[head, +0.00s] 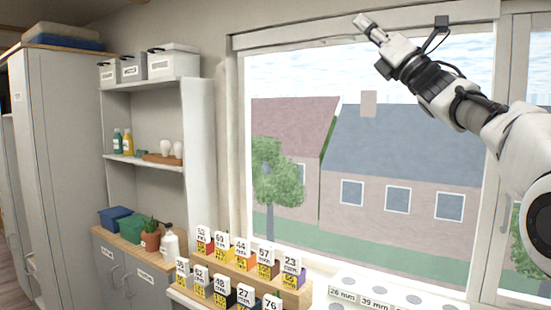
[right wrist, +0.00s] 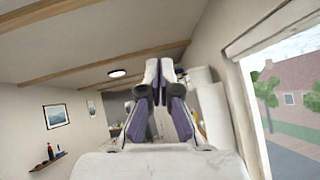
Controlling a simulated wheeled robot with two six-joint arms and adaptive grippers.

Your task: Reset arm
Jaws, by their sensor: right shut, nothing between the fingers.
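My right arm comes in from the right in the head view and is raised in front of the window. Its gripper (head: 364,22) is high up near the top of the window frame, pointing up and left. In the right wrist view the gripper (right wrist: 159,64) has its fingertips together with nothing between them. It touches nothing that I can see. My left gripper is not in view.
A stepped wooden rack (head: 291,296) with several numbered cards stands below the window. A white holder (head: 371,295) with size labels is right of it. A shelf unit (head: 201,140) and a tall cabinet (head: 62,150) stand left. The air around the raised gripper is free.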

